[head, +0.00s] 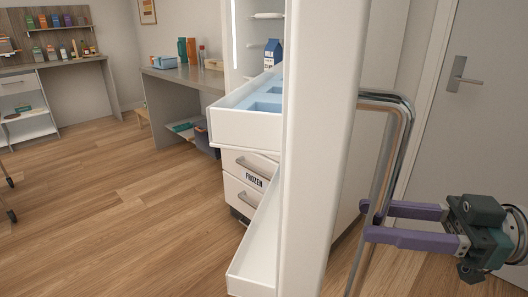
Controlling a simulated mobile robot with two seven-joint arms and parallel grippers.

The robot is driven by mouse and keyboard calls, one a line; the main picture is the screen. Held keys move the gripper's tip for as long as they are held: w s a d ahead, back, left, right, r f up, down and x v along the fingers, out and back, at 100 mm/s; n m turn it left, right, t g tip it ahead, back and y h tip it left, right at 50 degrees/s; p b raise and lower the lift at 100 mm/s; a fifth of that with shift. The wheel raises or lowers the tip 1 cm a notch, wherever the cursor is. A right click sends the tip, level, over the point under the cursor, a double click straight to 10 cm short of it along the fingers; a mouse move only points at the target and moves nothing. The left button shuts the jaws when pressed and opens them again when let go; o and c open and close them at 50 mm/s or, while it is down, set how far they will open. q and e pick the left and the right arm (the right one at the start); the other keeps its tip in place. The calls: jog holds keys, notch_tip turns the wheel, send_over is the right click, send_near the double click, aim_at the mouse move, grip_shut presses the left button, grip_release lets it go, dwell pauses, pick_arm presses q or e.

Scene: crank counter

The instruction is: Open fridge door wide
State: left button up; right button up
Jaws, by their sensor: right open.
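The white fridge door (318,150) stands ajar, seen nearly edge-on in the middle of the head view. Its long metal handle (393,130) is on the right face of the door. My right gripper (366,222) comes in from the right with two purple fingers, open, at the lower part of the handle. The handle bar crosses the fingertips; I cannot tell whether the fingers touch it. The fridge inside (261,35) shows in part left of the door, which hides the rest. My left gripper is not in view.
A pulled-out tray (246,130) and a milk carton (273,52) show in the fridge, above a drawer marked FROZEN (254,181). A room door (480,130) stands at right. Desks (185,75) line the back. The wooden floor at left is largely clear.

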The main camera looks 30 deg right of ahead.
jog(key=shift+o, duration=0.7)
jog(key=shift+w+a, duration=0.15)
jog(key=b+v, duration=0.1)
jog(key=v, duration=0.9)
jog(key=shift+b, duration=0.4)
jog(key=shift+r, duration=0.1)
